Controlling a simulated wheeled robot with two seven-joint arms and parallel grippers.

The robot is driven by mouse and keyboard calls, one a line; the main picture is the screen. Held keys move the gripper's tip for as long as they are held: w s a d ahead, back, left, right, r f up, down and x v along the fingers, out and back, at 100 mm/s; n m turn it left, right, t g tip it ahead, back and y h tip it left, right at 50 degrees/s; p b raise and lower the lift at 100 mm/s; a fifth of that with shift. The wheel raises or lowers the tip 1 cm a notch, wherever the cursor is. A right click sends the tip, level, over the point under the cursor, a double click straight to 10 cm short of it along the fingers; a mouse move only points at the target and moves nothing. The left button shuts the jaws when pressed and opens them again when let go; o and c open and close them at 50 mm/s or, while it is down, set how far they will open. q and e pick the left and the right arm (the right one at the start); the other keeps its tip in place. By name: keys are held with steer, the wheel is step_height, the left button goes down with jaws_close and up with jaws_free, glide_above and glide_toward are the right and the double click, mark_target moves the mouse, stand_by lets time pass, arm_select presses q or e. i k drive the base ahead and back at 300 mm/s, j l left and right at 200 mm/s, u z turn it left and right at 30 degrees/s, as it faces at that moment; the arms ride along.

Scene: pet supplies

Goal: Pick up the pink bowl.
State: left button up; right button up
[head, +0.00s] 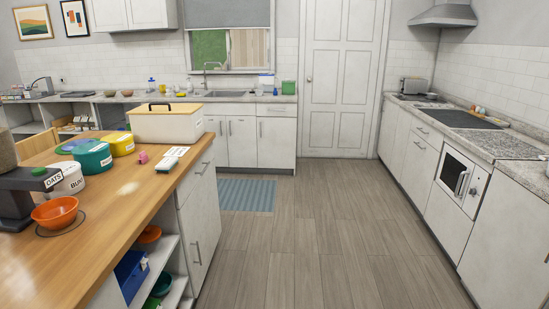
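I cannot make out a clearly pink bowl. A small reddish-brown bowl (127,92) sits on the far back counter, too small to tell its exact colour. A greenish bowl (109,93) is just left of it. An orange bowl (55,211) stands on the wooden island top at the near left. A small pink object (143,157) lies on the island near the white and wooden-lidded box; its shape is unclear. Neither of my grippers is in view.
The wooden island (95,245) fills the left, holding several tubs, a lidded box (167,125) and a dark stand (22,200). Its open side shelves hold an orange bowl (149,234) and a blue box (131,272). The wooden floor (320,240) is clear, with a striped mat (247,195).

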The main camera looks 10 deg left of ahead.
mark_target(126, 94)
steer(key=i+u, duration=0.1)
steer(key=i, duration=1)
steer(key=i+l+u, duration=0.1)
steer(key=i, duration=3.2)
steer(key=i+u, duration=0.15)
steer(key=i, duration=0.5)
steer(key=i+l+u, duration=0.15)
steer(key=i, duration=0.55)
steer(key=i+l+u, duration=0.2)
steer(key=i, duration=0.45)
steer(key=i+j+u, duration=0.25)
steer(key=u, duration=0.25)
steer(key=i+u, duration=1)
steer(key=i+l+u, duration=0.2)
steer(key=u, duration=0.3)
steer(key=i+j, duration=0.1)
steer(key=i, duration=0.75)
steer(key=i+j, duration=0.15)
steer(key=i, duration=0.75)
